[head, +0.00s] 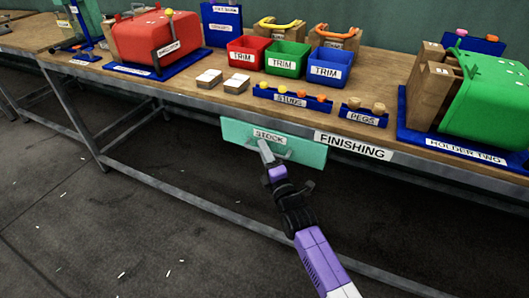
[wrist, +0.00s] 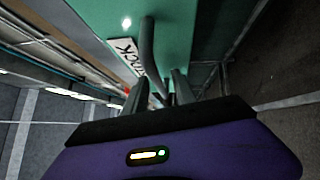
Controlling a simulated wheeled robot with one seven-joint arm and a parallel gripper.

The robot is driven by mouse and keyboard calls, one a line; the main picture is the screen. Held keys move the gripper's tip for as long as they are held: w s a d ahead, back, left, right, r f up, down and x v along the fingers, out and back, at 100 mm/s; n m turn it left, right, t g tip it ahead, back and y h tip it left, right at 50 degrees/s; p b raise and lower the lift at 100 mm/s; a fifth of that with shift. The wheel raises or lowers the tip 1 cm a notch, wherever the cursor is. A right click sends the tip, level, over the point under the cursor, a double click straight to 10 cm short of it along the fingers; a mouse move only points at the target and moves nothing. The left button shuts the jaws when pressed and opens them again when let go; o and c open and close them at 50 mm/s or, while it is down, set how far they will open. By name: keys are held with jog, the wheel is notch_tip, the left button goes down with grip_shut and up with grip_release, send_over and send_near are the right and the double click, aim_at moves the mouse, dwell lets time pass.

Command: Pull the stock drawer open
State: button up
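The stock drawer (head: 305,152) is a teal front under the bench edge, with a white STOCK label (head: 269,136) and a bar handle (head: 284,154). I see no open drawer space behind the front. My gripper (head: 264,149) is at the left part of the handle, in front of the drawer. In the wrist view, the teal front (wrist: 188,30) fills the top, and the grey handle (wrist: 147,45) runs down toward the space between my fingers (wrist: 158,92). The fingers stand apart. Whether they touch the handle I cannot tell.
The wooden bench (head: 215,95) above carries red, green and blue TRIM bins (head: 325,70), a red press (head: 155,38) and a green holder (head: 490,105). A metal rail (head: 200,202) runs low under the bench. The floor in front is clear apart from small white scraps.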

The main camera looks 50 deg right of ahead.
jog(key=shift+c, duration=0.4)
grip_shut()
dwell(0.9)
